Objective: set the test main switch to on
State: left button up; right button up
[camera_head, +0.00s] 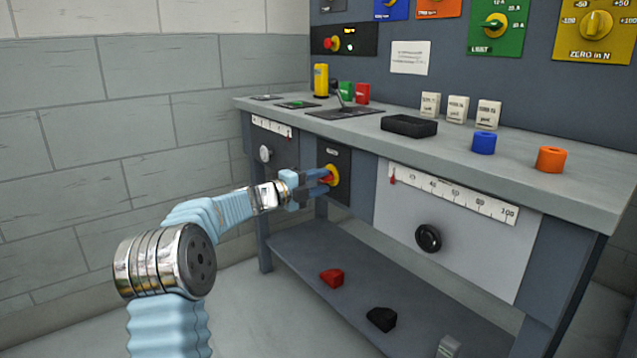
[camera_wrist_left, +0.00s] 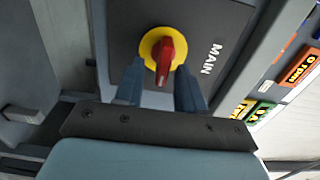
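The main switch is a red handle on a yellow disc (camera_head: 333,174), set in a dark panel on the bench front. In the left wrist view the red handle (camera_wrist_left: 166,60) lies parallel to the word MAIN (camera_wrist_left: 212,58), so it is about level. No on or off mark is readable. My left gripper (camera_head: 322,180) is at the switch. Its two fingers (camera_wrist_left: 160,85) are apart, one on each side of the handle; whether they touch it I cannot tell. They partly hide the switch in the head view. My right gripper is out of view.
A white knob (camera_head: 265,153) is left of the switch; a scale panel with a black knob (camera_head: 428,238) is right. The bench top (camera_head: 385,150) overhangs above. The lower shelf (camera_head: 315,240) holds a red and a black block. Open floor lies in front.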

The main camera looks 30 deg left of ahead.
pick_arm(q)
jog(key=shift+s, duration=0.1)
jog(key=v, duration=1.3)
jog(key=shift+s, duration=0.3)
jog(key=shift+a, duration=0.1)
